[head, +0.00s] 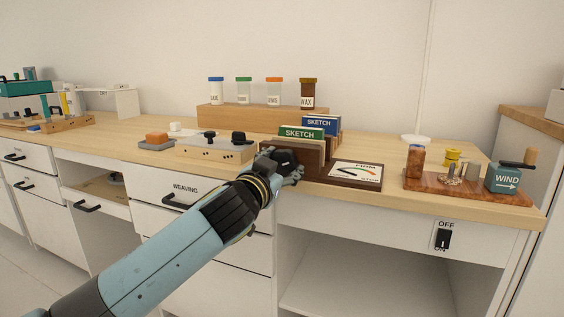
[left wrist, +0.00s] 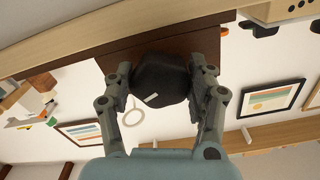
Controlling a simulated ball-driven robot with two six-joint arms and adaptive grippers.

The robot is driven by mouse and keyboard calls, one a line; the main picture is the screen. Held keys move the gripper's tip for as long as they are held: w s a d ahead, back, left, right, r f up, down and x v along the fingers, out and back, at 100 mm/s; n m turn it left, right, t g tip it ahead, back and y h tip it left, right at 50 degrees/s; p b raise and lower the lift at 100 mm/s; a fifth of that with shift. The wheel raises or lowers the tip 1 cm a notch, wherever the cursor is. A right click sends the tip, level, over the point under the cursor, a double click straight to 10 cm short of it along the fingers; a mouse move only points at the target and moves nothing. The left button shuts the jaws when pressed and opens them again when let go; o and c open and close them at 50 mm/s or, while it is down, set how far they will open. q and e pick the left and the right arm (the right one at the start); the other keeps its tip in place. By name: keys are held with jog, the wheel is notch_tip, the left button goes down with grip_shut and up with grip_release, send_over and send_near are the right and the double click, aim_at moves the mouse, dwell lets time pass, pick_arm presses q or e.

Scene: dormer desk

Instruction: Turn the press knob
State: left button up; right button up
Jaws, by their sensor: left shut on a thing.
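The book press (head: 347,182) is a dark brown wooden base with a tan upright board, near the front edge of the desk. A green SKETCH book (head: 301,133) stands at it. A dial card on its right reads FIRM and STOP at its edges. My left gripper (head: 287,168) is at the press's front left, over the dark press knob. In the left wrist view the black, many-sided knob (left wrist: 161,78) with a white mark sits between the two fingers (left wrist: 164,95), which are shut on it. The fingers hide much of the knob in the head view. My right gripper is out of view.
Left of the press is a wooden box with black knobs (head: 215,152). Labelled jars stand on a wooden riser (head: 230,117) behind. At right are a reddish wooden board (head: 418,187) and a blue WIND box (head: 505,180). An OFF switch (head: 442,238) is on the desk front.

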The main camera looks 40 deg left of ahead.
pick_arm(q)
jog(key=m+p, duration=0.1)
jog(key=m, duration=0.2)
jog(key=shift+a+r+m+p, duration=0.1)
jog(key=shift+r+m+p, duration=0.05)
jog(key=shift+m+p, duration=0.2)
jog(key=m+p, duration=0.2)
jog(key=m, duration=0.3)
jog(key=shift+m, duration=0.25)
jog(key=m+p, duration=0.1)
jog(key=m, duration=0.4)
jog(key=shift+r+p, duration=0.1)
jog(key=shift+p, duration=0.3)
jog(key=m+p, duration=0.1)
jog(key=m, duration=0.3)
jog(key=m+p, duration=0.1)
jog(key=m, duration=0.3)
jog(key=shift+r, duration=0.1)
jog(key=shift+m+p, duration=0.4)
jog(key=shift+m, duration=1.5)
jog(key=shift+m+p, duration=0.3)
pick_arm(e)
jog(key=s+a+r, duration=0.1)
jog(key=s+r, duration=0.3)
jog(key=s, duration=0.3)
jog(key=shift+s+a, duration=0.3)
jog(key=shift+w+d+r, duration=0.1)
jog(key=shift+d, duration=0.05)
